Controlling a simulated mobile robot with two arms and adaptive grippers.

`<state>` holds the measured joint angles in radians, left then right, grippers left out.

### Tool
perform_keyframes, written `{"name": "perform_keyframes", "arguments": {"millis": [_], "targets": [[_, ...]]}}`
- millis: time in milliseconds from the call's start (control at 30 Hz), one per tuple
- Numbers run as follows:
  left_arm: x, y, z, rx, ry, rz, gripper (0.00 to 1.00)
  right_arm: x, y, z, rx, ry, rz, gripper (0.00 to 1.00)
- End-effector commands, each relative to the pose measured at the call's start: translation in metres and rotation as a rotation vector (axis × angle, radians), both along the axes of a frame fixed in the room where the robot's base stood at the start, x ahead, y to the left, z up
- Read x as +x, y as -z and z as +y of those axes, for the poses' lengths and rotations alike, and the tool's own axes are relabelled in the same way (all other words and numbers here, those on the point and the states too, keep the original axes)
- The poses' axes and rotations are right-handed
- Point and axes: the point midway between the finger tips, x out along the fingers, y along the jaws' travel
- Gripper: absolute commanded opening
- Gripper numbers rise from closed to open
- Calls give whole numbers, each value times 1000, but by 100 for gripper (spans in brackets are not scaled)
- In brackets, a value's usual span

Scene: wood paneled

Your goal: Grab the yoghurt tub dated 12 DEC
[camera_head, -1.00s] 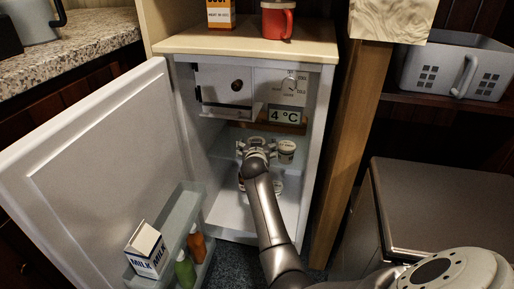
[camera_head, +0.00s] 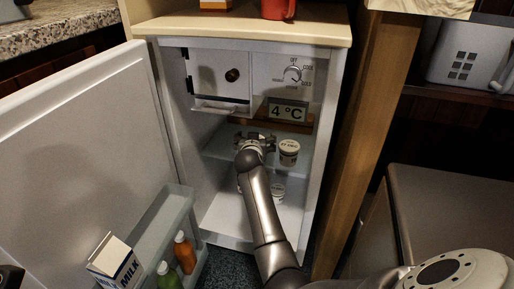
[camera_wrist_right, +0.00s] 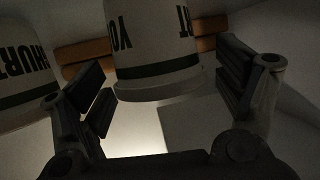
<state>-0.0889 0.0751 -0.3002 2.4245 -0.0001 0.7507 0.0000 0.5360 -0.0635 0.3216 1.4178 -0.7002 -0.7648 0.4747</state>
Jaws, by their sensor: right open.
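My right gripper (camera_head: 254,138) is inside the open fridge, at the upper shelf. In the wrist view its fingers (camera_wrist_right: 172,85) are open, spread on either side of a white yoghurt tub (camera_wrist_right: 155,45), with gaps beside it. Another yoghurt tub (camera_wrist_right: 22,65) is at the left of that view. In the head view a white tub (camera_head: 288,154) stands on the upper shelf just right of the gripper, its lid text too small to read surely. Another tub (camera_head: 278,192) is lower, partly behind my arm. The tub between the fingers is mostly hidden in the head view. No date is readable.
The fridge door (camera_head: 75,150) stands open at the left. Its door rack (camera_head: 165,225) holds a milk carton (camera_head: 116,262) and orange (camera_head: 184,250) and green bottles. The freezer compartment (camera_head: 220,75) and a 4 °C display (camera_head: 287,112) are above the gripper. The fridge's right wall (camera_head: 327,150) is close.

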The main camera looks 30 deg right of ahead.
Motion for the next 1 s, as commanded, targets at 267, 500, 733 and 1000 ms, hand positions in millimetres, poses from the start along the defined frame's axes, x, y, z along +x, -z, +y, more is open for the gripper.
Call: {"name": "perform_keyframes", "arguments": {"millis": [267, 500, 733, 1000], "targets": [[0, 0, 0, 0, 0, 0, 0, 0, -1, 0, 0, 0, 0, 73], [0, 0, 0, 0, 0, 0, 0, 0, 0, 0, 0, 0, 0, 42], [0, 0, 0, 0, 1, 0, 0, 0, -1, 0, -1, 0, -1, 34], [-1, -5, 0, -3, 1, -2, 0, 0, -6, -2, -1, 0, 0, 34]]}}
